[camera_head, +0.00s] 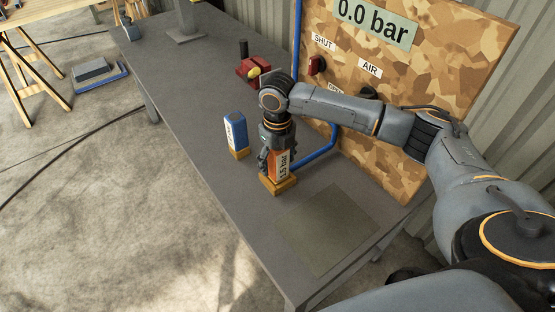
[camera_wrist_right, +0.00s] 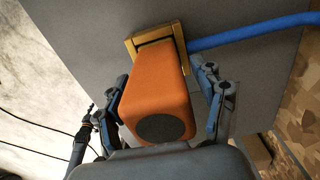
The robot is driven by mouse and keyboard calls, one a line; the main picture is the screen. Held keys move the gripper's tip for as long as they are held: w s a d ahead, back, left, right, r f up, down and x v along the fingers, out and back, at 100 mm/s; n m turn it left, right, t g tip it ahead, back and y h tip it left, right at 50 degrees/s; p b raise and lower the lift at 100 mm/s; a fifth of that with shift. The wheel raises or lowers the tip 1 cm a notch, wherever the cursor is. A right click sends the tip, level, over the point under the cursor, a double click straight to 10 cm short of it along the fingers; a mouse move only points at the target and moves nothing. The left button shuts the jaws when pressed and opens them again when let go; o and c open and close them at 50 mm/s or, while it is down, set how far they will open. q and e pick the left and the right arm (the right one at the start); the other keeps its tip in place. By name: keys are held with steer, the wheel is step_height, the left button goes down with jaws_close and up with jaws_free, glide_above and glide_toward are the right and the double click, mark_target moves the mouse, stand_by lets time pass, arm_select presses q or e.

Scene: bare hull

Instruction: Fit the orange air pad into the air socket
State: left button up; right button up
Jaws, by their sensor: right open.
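The orange air pad (camera_head: 282,166), marked "1.5 bar", stands upright in a yellow-brown holder (camera_head: 277,187) on the grey table. In the right wrist view the orange pad (camera_wrist_right: 155,92) shows a dark round end towards the camera, and its far end is at the holder (camera_wrist_right: 180,40). My right gripper (camera_head: 277,158) is open, with its fingers on either side of the pad; I cannot tell whether they touch it. A dark round fitting (camera_head: 369,92) under the AIR label may be the air socket; my right arm partly covers it.
A blue pad (camera_head: 236,132) stands in a similar holder to the left. A red vice-like tool (camera_head: 252,70) is farther back. The camouflage panel (camera_head: 440,70) carries a 0.0 bar display and a red valve (camera_head: 316,65). A blue hose (camera_head: 318,155) runs behind the gripper.

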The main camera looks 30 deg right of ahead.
step_height(320, 180, up, 12)
steer(key=shift+r, duration=0.15)
stand_by(0.3)
steer(key=shift+r, duration=0.1)
stand_by(0.3)
